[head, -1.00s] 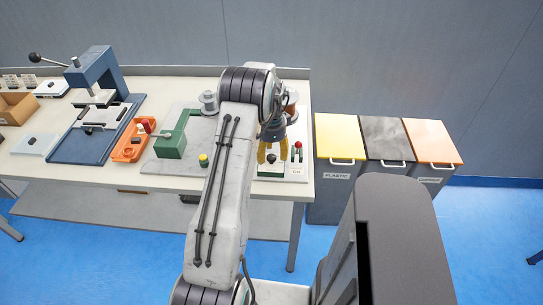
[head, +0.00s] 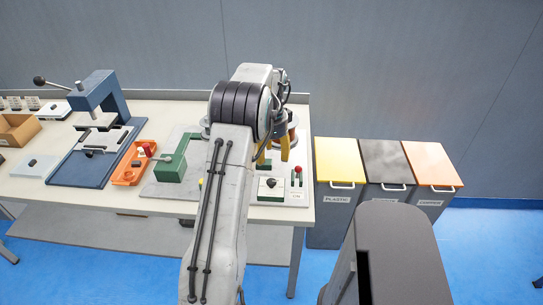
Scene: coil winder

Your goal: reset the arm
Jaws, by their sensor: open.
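My arm reaches up over the right end of the white workbench (head: 262,214). My gripper (head: 274,160), with yellow fingers, hangs open above the bench's right part and holds nothing that I can see. Below it is a small control panel with a black knob (head: 271,183) and a red-topped switch (head: 298,170). A green winder frame (head: 172,167) stands on a grey base plate to the left of my arm. My arm hides part of that plate and the spools behind it.
A blue press (head: 100,110) and an orange tray (head: 131,166) with small parts stand on the left of the bench. A cardboard box (head: 18,128) is at the far left. Bins with yellow (head: 337,158), dark (head: 385,160) and orange (head: 430,163) lids stand right of the bench.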

